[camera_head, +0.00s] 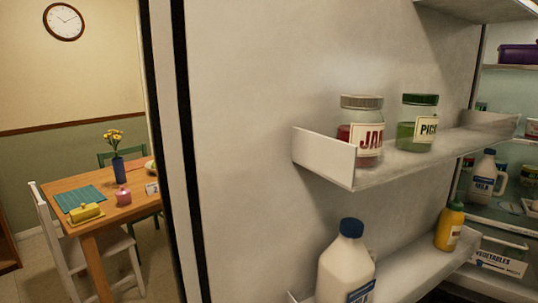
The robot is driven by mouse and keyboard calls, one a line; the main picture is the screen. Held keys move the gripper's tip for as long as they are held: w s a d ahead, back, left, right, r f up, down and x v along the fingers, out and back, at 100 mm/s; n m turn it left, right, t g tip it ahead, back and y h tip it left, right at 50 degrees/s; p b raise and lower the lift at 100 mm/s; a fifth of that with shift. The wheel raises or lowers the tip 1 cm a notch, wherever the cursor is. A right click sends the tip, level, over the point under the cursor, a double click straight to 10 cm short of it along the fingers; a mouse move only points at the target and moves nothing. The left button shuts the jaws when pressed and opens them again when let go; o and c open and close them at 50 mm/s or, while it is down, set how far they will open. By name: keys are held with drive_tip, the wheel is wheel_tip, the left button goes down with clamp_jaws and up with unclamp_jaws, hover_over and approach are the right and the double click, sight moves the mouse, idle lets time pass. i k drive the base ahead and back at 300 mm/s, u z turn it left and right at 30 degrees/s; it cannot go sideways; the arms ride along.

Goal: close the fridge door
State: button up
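The fridge door (245,95) stands open and fills the middle of the head view, its inner face toward me. Its outer edge with a dark seal runs down the left side of it. A jam jar (367,135) and a green pickle jar (417,122) stand on its middle shelf (325,156). A white bottle with a blue cap (345,265) and a yellow bottle (449,226) stand on the lower shelf (408,277). The fridge interior (500,215) shows at the right. My gripper is not in view.
Inside the fridge are a milk jug (484,178), a purple container (518,54) and a drawer labelled vegetables (497,262). Beyond the door at left stand a wooden table (135,206) and a white chair (62,245). A clock (63,22) hangs on the wall.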

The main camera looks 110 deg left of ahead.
sight(256, 183)
drive_tip(key=k, duration=1.65)
drive_tip(key=u, duration=2)
drive_tip(key=k, duration=0.5)
drive_tip(key=u, duration=1.05)
drive_tip(key=i, duration=0.7)
drive_tip(key=z, duration=1.25)
